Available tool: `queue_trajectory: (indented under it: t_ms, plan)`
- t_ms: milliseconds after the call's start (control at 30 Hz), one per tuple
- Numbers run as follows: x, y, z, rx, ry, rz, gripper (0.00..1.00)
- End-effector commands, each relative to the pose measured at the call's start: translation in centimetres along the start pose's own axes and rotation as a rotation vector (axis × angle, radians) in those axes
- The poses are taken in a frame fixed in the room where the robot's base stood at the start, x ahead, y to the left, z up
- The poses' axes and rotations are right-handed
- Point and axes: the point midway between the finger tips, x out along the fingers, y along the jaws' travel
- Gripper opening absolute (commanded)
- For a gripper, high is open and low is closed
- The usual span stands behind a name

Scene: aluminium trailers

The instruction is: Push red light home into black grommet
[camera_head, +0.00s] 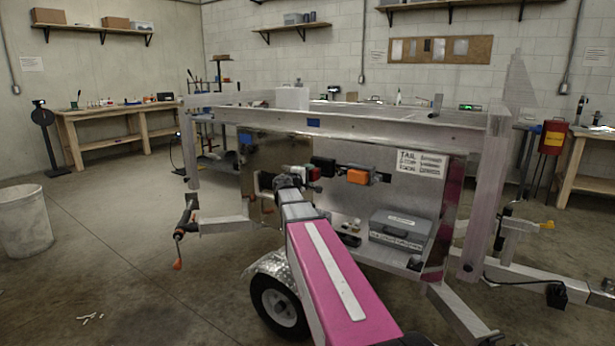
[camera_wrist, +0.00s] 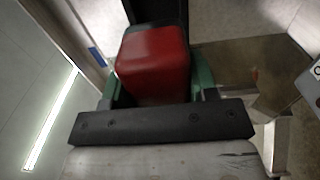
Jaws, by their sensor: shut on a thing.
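The red light (camera_wrist: 153,62) is a rounded red block in the wrist view, held between the green fingers of my gripper (camera_wrist: 157,88). In the head view the red light (camera_head: 314,173) shows as a small patch beside my gripper (camera_head: 300,172), partly hidden by it. The black grommet (camera_head: 322,163) is on the trailer's metal panel just beyond the light. In the wrist view a black part (camera_wrist: 157,10), seemingly the grommet, lies right behind the light. The light overlaps it in both views; I cannot tell how deep it sits.
An orange light (camera_head: 357,176) in a black mount sits to the right on the same panel. A label plate (camera_head: 421,162) and a grey case (camera_head: 400,228) are further right. The trailer's top rail (camera_head: 370,130) runs above my gripper.

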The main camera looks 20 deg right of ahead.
Motion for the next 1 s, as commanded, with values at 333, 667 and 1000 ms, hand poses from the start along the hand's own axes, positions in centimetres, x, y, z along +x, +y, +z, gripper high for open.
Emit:
queue_trajectory:
  t_ms: [333, 667, 1000]
  plan:
    - [3.1, 0.0, -0.1, 0.0, -0.001, 0.0, 0.26]
    - [4.7, 0.0, 0.0, 0.0, 0.0, 0.0, 0.26]
    - [4.6, 0.0, 0.0, 0.0, 0.0, 0.0, 0.26]
